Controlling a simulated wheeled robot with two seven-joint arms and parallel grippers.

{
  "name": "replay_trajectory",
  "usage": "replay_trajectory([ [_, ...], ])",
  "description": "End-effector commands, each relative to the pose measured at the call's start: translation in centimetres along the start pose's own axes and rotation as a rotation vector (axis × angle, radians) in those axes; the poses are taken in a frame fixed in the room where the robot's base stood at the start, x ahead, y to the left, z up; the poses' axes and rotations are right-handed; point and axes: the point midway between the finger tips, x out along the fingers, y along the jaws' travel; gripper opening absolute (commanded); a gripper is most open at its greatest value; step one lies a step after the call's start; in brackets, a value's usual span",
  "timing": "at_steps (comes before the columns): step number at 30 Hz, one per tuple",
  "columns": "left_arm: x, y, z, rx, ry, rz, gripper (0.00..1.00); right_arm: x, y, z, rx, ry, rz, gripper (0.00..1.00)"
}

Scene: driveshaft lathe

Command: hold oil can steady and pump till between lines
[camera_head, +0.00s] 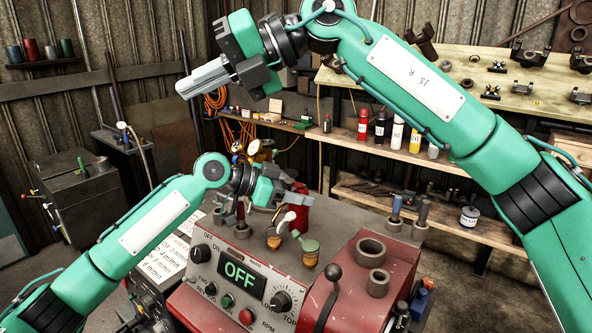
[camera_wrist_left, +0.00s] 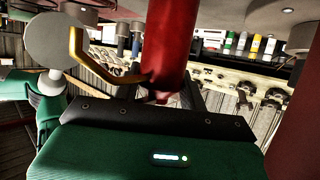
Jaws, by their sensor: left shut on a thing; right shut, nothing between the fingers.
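The red oil can (camera_head: 300,213) is on or just above the grey top of the lathe, behind two small amber sight glasses, one pale-capped (camera_head: 275,238) and one green-capped (camera_head: 308,252). My left gripper (camera_head: 296,198) is shut on the can, near its upper part. In the left wrist view the can's red body (camera_wrist_left: 172,40) fills the space before the jaws, with a curved brass-coloured piece (camera_wrist_left: 95,65) beside it. The can's base is partly hidden. The oil levels and their lines are too small to read. My right gripper (camera_head: 183,90) is shut and empty, high at upper left.
The red lathe housing carries a panel reading OFF (camera_head: 240,281), a dark lever (camera_head: 328,297) and grey rings (camera_head: 371,249). A shelf with bottles (camera_head: 397,134) and a wooden workbench (camera_head: 470,85) stand behind. A dark cabinet (camera_head: 80,200) is at left.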

Motion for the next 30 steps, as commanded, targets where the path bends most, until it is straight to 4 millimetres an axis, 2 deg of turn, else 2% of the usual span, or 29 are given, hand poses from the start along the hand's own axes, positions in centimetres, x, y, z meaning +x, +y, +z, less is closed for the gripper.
replay_trajectory([
  [1, 0.3, 0.1, 0.6, -0.005, -0.011, 0.005, 0.17, -0.3, 1.6, 0.3, 0.018, -0.025, 0.094, 0.0],
  [3, 0.3, 0.1, 0.6, -0.005, -0.011, 0.005, 0.17, -1.0, 4.0, 0.9, 0.049, -0.064, 0.226, 0.0],
  [7, 0.3, 0.1, 0.7, -0.005, -0.011, 0.005, 0.17, -3.3, 7.8, 2.5, 0.126, -0.148, 0.455, 0.0],
  [12, 0.3, 0.1, 0.7, -0.005, -0.012, 0.005, 0.17, -7.3, 11.0, 5.2, 0.268, -0.272, 0.722, 0.0],
  [15, 0.3, 0.1, 0.7, -0.005, -0.012, 0.005, 0.17, -9.9, 11.8, 7.0, 0.373, -0.353, 0.858, 0.0],
  [19, 0.3, 0.1, 0.7, -0.005, -0.012, 0.006, 0.17, -13.3, 11.7, 9.3, 0.531, -0.461, 1.007, 0.0],
  [23, 0.3, 0.1, 0.7, -0.005, -0.012, 0.006, 0.17, -16.3, 10.2, 11.6, 0.714, -0.572, 1.118, 0.0],
  [26, 0.3, 0.1, 0.7, -0.006, -0.013, 0.006, 0.17, -18.1, 8.3, 13.0, 0.867, -0.656, 1.176, 0.0],
  [30, 0.3, 0.1, 0.7, -0.006, -0.013, 0.006, 0.17, -19.8, 4.8, 14.4, 1.099, -0.766, 1.211, 0.0],
])
